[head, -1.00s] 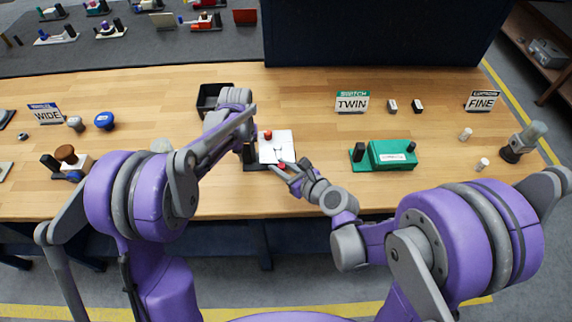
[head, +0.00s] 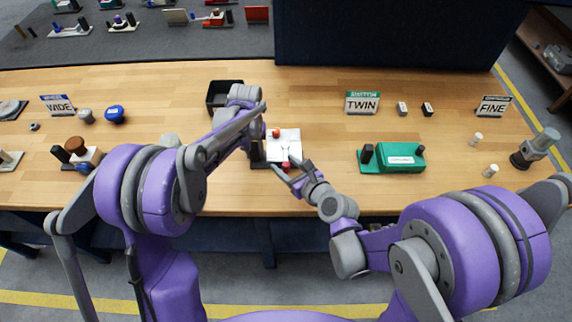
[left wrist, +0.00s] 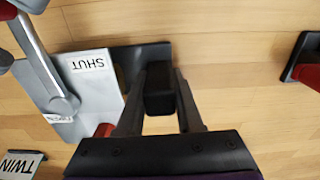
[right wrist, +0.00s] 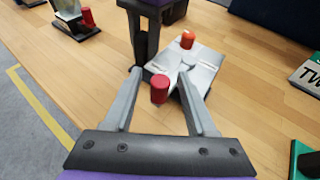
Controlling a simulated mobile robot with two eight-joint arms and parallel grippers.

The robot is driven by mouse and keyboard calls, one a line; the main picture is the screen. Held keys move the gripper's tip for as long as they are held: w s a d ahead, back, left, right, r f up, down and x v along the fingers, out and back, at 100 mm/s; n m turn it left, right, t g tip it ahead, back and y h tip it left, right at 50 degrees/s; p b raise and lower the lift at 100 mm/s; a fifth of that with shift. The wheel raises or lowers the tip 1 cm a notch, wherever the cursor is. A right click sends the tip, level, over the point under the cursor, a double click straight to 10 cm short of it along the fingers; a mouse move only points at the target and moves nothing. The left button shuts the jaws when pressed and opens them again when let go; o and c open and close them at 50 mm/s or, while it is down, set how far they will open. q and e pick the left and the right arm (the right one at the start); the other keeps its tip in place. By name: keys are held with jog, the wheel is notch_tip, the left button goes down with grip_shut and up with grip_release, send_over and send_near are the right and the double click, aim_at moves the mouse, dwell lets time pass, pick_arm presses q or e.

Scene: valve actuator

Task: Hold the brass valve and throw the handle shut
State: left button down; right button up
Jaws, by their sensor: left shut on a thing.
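The valve unit (head: 284,145) is a pale grey-white block on a dark base, not visibly brass. Its grey lever (left wrist: 45,75) lies across the top, its pivot end by a second, mostly covered label and its length left of the SHUT label (left wrist: 88,63). The lever's red knob (right wrist: 159,88) stands between the fingers of my right gripper (right wrist: 160,78), which is open around it; contact is not clear. An orange-red knob (right wrist: 187,40) is at the block's far end. My left gripper (left wrist: 157,105) is shut on the black post (left wrist: 158,90) beside the block.
A black bin (head: 225,95) stands behind the valve. A green unit (head: 400,157) and the TWIN sign (head: 362,103) are to the right. A brown-knobbed unit (head: 82,150) is at left. Bare wood lies between them.

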pick_arm(q)
jog(key=shift+s+f, duration=0.15)
jog(key=shift+f, duration=0.1)
pick_arm(e)
jog(key=shift+f, duration=0.1)
jog(key=v, duration=1.2)
jog(key=shift+s, duration=0.15)
pick_arm(q)
jog(key=shift+c, duration=2.4)
grip_release()
jog(key=shift+w+r, duration=0.1)
jog(key=shift+w, duration=0.15)
jog(key=shift+r, duration=0.1)
